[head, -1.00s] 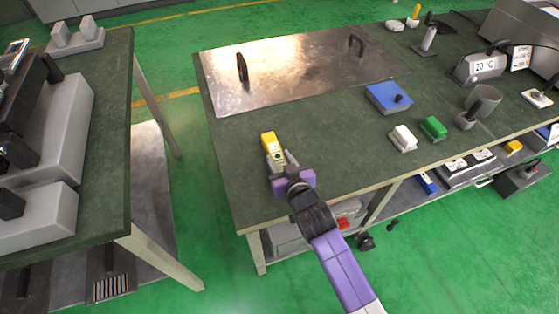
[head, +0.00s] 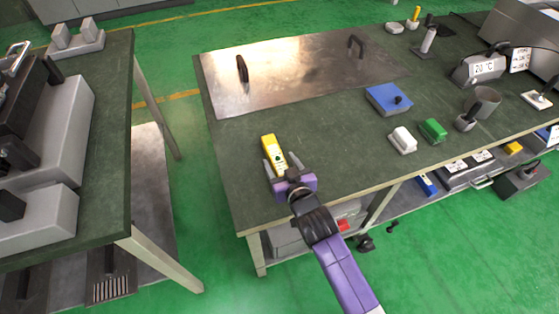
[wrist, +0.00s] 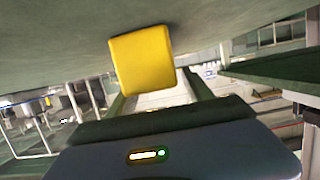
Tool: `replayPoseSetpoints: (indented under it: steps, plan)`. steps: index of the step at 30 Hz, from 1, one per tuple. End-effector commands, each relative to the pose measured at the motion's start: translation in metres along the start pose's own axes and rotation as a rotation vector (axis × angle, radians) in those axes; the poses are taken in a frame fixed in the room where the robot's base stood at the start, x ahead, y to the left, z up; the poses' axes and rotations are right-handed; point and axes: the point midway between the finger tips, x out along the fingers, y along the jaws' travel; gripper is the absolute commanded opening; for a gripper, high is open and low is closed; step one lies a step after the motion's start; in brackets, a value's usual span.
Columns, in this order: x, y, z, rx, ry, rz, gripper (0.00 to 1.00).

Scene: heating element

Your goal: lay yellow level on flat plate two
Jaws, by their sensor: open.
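The yellow level (head: 270,145) lies on the green table top near its front left edge, its long side pointing away from me. In the wrist view the yellow level (wrist: 142,65) shows its near end, close ahead of my gripper. My gripper (head: 281,166) is open, with one finger on each side of the level's near part. I cannot tell whether a finger touches it. A large flat metal plate (head: 290,78) with two dark handles lies behind the level, apart from it. I cannot tell whether this is plate two.
A blue box (head: 385,98), a white block (head: 403,140) and a green block (head: 433,130) stand to the right. Table top between level and plate is clear. A second table (head: 115,95) stands across a gap at the left.

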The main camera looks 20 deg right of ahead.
Motion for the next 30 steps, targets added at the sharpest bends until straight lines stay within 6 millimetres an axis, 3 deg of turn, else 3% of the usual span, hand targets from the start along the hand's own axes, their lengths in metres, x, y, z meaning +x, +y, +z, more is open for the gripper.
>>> replayPoseSetpoints:
  steps: [9, 15, 21, 30]
  plan:
    - [-0.064, 0.0, 0.001, 0.001, -0.004, 0.0, 0.6]
    - [-0.096, 0.0, 0.001, 0.0, -0.002, 0.0, 0.6]
    - [-0.11, 0.0, 0.0, 0.0, -0.002, 0.0, 0.6]
    - [-0.113, 0.0, 0.001, 0.0, -0.001, 0.0, 0.6]
